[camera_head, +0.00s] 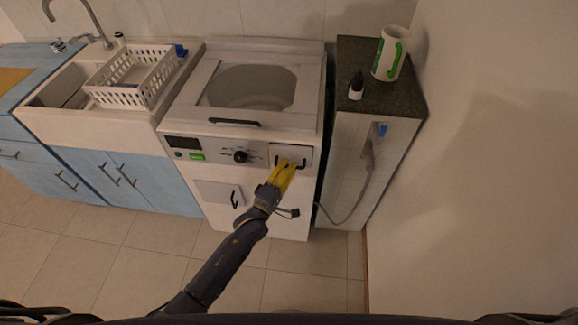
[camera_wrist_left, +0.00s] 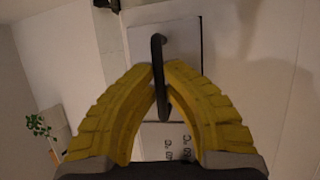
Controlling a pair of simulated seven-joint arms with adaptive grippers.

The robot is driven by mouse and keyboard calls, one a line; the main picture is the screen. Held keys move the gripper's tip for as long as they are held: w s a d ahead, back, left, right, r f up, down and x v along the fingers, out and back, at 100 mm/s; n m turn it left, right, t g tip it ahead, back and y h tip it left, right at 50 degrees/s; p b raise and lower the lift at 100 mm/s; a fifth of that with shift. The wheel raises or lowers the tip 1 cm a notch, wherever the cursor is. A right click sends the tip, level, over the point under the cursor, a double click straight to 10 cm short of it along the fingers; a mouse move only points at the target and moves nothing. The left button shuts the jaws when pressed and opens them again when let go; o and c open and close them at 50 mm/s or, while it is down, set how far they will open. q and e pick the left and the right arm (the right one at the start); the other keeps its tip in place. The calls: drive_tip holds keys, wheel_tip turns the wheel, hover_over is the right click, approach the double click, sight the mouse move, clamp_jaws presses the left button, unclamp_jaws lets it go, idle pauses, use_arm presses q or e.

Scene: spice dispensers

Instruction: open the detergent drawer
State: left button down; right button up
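The detergent drawer (camera_head: 292,151) is the pale panel at the right end of the washing machine's front, beside the dial. It looks about flush with the front; a small gap cannot be told. Its black bar handle (camera_head: 304,164) is partly hidden by my left gripper (camera_head: 290,164). In the left wrist view, the drawer front (camera_wrist_left: 188,45) is ahead and the handle (camera_wrist_left: 158,50) runs between the yellow fingertips of my left gripper (camera_wrist_left: 162,70). The fingers are closed in on it from both sides. My right gripper is not in view.
The washing machine (camera_head: 190,110) has a lid handle (camera_head: 234,122), a dial (camera_head: 240,156) and a lower flap (camera_head: 215,192). A dark-topped cabinet (camera_head: 345,95) stands close on the right, with a hanging hose (camera_head: 366,160). A sink and white basket (camera_head: 120,97) are left. Floor in front is clear.

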use_arm(q)
drive_tip(key=s+a, duration=0.1)
drive_tip(key=s, duration=0.9)
drive_tip(key=shift+s, duration=0.2)
drive_tip(key=c, duration=1.5)
unclamp_jaws()
drive_tip(key=shift+a, duration=0.1)
drive_tip(key=shift+s, duration=0.1)
drive_tip(key=v, duration=1.1)
drive_tip(key=shift+s+a, duration=0.2)
drive_tip(key=shift+s, duration=0.1)
